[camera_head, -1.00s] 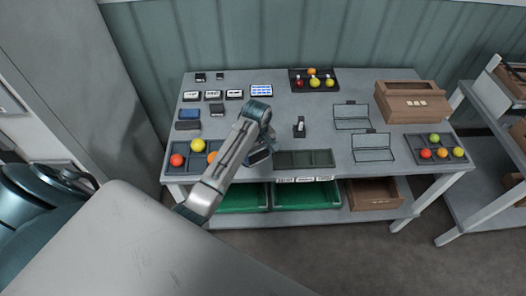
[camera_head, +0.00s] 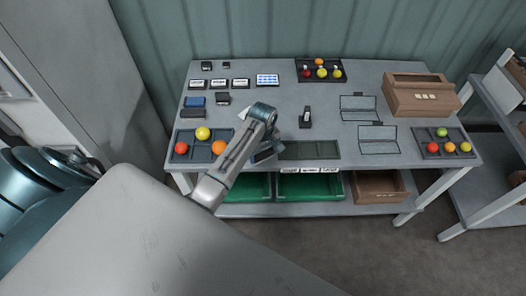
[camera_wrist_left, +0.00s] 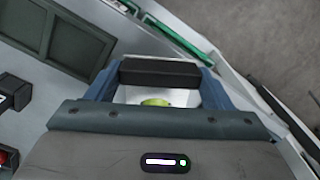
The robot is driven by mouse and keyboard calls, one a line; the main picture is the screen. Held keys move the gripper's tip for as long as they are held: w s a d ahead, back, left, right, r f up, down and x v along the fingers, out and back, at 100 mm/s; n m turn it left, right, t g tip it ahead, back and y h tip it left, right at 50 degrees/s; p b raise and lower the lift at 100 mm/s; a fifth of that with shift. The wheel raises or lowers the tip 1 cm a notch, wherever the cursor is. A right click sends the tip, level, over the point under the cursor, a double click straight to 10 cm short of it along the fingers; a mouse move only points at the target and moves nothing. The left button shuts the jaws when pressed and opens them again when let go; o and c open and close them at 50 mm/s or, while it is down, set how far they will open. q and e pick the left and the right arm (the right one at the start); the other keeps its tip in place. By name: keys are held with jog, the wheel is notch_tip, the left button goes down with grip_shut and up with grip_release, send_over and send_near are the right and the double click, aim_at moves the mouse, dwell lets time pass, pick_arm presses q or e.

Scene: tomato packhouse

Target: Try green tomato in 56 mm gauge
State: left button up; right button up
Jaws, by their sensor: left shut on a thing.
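My left gripper (camera_head: 265,153) hangs low over the front of the bench, between the left tray of tomatoes and an empty dark divided tray (camera_head: 310,150). In the left wrist view the gripper (camera_wrist_left: 158,90) is shut on a green tomato (camera_wrist_left: 156,102), which shows only as a small yellow-green patch. The head view hides this tomato behind the gripper. Several small dark items with white labels (camera_head: 219,84) stand at the back left. I cannot read the labels or tell which thing is the 56 mm gauge. My right gripper is not in view.
The left tray (camera_head: 188,133) holds red, yellow and orange tomatoes. Another tomato tray (camera_head: 427,134) is at the right, one at the back (camera_head: 300,75). A brown box (camera_head: 420,105), two wire-like frames (camera_head: 377,148) and a small dark stand (camera_head: 305,124) occupy the bench. Green crates (camera_head: 310,187) sit below.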

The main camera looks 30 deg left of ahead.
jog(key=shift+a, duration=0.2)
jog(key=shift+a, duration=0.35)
pick_arm(q)
jog(key=shift+f, duration=0.45)
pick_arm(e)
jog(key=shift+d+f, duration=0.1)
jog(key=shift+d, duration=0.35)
pick_arm(q)
jog(key=shift+f, duration=0.45)
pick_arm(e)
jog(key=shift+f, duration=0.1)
pick_arm(q)
jog(key=shift+f, duration=0.4)
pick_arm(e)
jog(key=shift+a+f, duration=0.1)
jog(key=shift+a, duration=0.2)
pick_arm(q)
jog(key=shift+f+b, duration=0.3)
jog(key=shift+f, duration=0.05)
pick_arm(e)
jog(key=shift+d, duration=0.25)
pick_arm(q)
jog(key=shift+r, duration=0.1)
